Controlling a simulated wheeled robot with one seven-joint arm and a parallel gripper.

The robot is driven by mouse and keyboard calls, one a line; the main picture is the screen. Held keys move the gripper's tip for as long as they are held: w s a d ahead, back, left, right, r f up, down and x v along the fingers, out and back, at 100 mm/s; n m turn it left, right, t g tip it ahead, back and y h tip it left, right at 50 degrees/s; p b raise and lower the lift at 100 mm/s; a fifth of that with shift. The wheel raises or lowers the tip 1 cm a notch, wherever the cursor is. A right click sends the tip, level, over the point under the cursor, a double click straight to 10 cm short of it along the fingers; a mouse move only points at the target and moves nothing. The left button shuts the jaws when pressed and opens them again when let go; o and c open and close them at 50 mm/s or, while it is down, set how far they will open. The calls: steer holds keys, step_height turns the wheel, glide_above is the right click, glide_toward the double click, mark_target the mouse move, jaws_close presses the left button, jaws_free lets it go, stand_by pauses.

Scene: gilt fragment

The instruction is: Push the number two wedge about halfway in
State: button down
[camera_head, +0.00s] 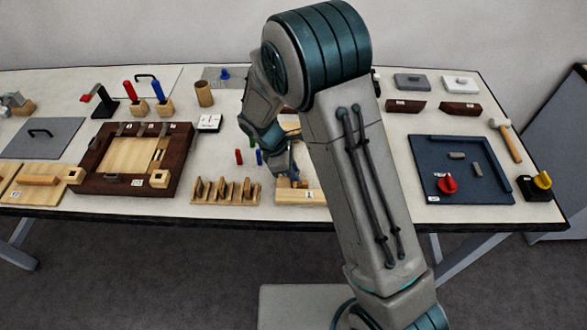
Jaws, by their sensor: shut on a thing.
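A dark brown frame (86,165) with a pale wooden panel (128,158) inside it lies at the left of the table. Small pieces and white labels sit along its far rail, too small to read. I cannot tell which piece is the number two wedge. A wooden rack (228,202) with several upright wooden pieces stands right of the frame. My gripper (291,178) is low over a pale wooden board (293,196), right of the rack and away from the frame. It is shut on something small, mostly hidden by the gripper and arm.
Small red (239,156) and blue (259,157) pegs stand left of my gripper. Red-handled and blue-handled tools in holders are behind the frame. A navy tray (470,168) and a mallet (507,139) are at the right. My arm hides the table's middle.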

steer(key=c, duration=1.4)
jaws_free()
steer(key=b+v, duration=0.1)
steer(key=v, duration=1.3)
steer(key=shift+b, duration=0.4)
steer(key=s+d+r+m+t+y, duration=0.1)
steer(key=s+d+r+m, duration=0.3)
steer(key=d, duration=0.2)
steer(key=s+d+r+m+y, duration=0.2)
steer(key=s+d+r+m, duration=0.15)
steer(key=d, duration=0.35)
steer(key=s+d+m+t+y, duration=0.1)
steer(key=s+d+m+t, duration=0.1)
steer(key=s+d+m, duration=0.5)
steer(key=s+m, duration=0.3)
steer(key=s, duration=0.1)
steer(key=shift+r+t, duration=0.2)
steer(key=shift+t, duration=0.1)
